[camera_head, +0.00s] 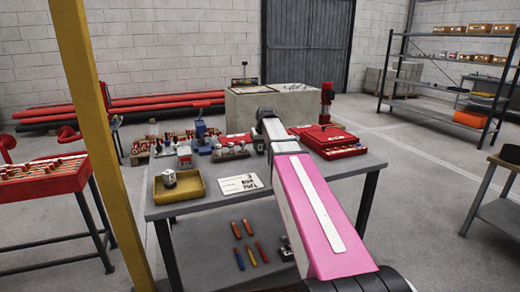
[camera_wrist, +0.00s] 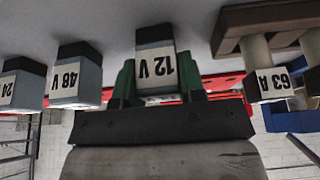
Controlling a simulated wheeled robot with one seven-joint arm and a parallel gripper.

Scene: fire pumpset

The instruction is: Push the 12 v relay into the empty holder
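The 12 v relay (camera_wrist: 156,66) is a grey block with a dark part and a white "12 V" label, which reads upside down in the wrist view. My gripper (camera_wrist: 158,82) has green fingers close against both sides of the relay and looks shut on it. In the head view my pink and white arm reaches over the workbench (camera_head: 212,209), and the gripper's fingertips and the relay are hidden there. I cannot make out the empty holder in either view.
A 48 V relay (camera_wrist: 76,75) and a 24 relay (camera_wrist: 20,84) stand left of the gripper in the wrist view; a 63 A fuse (camera_wrist: 268,72) stands right. On the bench are a yellow tray (camera_head: 180,189), a label card (camera_head: 239,184) and a red case (camera_head: 332,143).

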